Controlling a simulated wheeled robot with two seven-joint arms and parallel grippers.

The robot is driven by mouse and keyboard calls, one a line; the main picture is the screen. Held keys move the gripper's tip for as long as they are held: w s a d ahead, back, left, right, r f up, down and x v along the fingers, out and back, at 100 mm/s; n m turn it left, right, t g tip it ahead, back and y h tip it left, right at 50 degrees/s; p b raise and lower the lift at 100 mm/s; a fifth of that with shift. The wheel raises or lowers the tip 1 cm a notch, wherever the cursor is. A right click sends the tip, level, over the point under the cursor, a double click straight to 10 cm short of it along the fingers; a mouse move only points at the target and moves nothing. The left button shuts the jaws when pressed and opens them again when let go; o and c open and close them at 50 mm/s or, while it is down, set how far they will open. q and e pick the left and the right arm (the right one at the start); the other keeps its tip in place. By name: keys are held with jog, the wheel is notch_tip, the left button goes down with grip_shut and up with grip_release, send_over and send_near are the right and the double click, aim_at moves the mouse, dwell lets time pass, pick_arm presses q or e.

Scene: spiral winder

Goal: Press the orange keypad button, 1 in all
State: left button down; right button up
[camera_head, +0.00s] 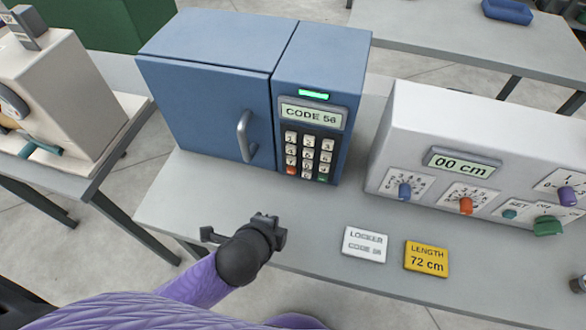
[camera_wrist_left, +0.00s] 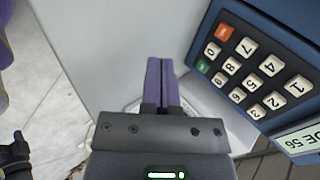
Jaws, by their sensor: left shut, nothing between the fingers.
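The orange keypad button (camera_head: 291,170) is at the lower left corner of the keypad on the blue locker's front (camera_head: 309,152). In the left wrist view the orange button (camera_wrist_left: 224,32) is at the top right, and a green button (camera_wrist_left: 203,66) is at the other end of its row. The locker display (camera_head: 312,114) reads CODE 56 under a lit green bar. My left gripper (camera_head: 268,226) is in front of and below the keypad, apart from it. In the left wrist view its fingers (camera_wrist_left: 161,62) are together and empty.
The locker door has a grey handle (camera_head: 245,136) left of the keypad. A white machine (camera_head: 470,140) with knobs and a 00 cm display stands to the right. A white locker code card (camera_head: 365,244) and a yellow length card (camera_head: 426,259) lie on the grey table (camera_head: 320,216).

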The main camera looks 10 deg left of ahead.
aim_at(291, 170)
pick_arm(q)
jog(key=m, duration=0.3)
jog(key=w+m+t+h, duration=0.1)
jog(key=m, duration=0.2)
jog(key=w+d+r+m+h, duration=0.1)
jog(key=m, duration=0.2)
jog(key=shift+w+d+t, duration=0.1)
jog(key=shift+w+t, duration=0.1)
jog(key=shift+t, duration=0.1)
jog(key=m+h, duration=0.1)
jog(key=m, duration=0.5)
jog(key=shift+f, duration=0.1)
jog(key=m, duration=0.2)
jog(key=a+m+h, duration=0.1)
jog(key=m, duration=0.2)
jog(key=s+f+m, duration=0.1)
jog(key=m, duration=0.2)
jog(key=shift+a+f+g+h, duration=0.1)
jog(key=shift+a+g+h, duration=0.05)
jog(key=shift+g+h, duration=0.25)
jog(key=shift+s+a+f+m, duration=0.15)
jog(key=shift+s+f+m, duration=0.05)
jog(key=shift+m, duration=0.6)
jog(key=shift+w, duration=0.1)
jog(key=w, duration=0.7)
jog(key=shift+w+d, duration=0.25)
jog(key=shift+w, duration=0.6)
jog(key=shift+w, duration=0.1)
